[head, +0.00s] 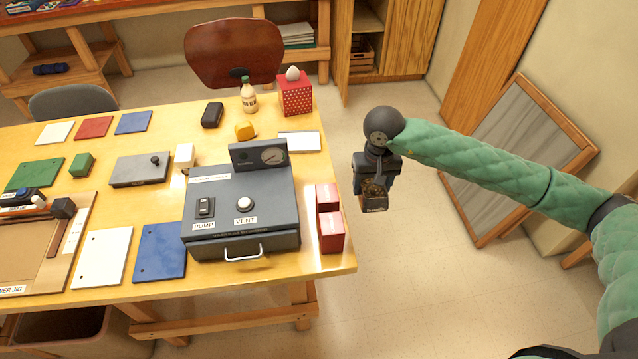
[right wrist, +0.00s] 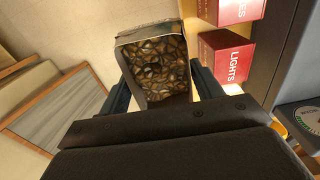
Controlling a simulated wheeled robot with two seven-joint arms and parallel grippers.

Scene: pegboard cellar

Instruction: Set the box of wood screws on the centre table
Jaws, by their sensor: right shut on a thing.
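The box of wood screws (head: 374,199) is a small open-topped box filled with brown screws. It also shows in the right wrist view (right wrist: 152,65), between the two dark fingers. My right gripper (head: 375,182) is shut on it and holds it in the air over the floor, just right of the table's right edge. The wooden table (head: 300,277) stands to the left, with its top crowded. My left gripper is not in view.
Two red boxes (head: 331,232) stand near the table's right edge, one labelled LIGHTS (right wrist: 228,58). A grey machine (head: 240,210) labelled PUMP and VENT fills the table's right part. A red dotted box (head: 295,96) stands at the far corner. A framed panel (head: 525,150) leans at right.

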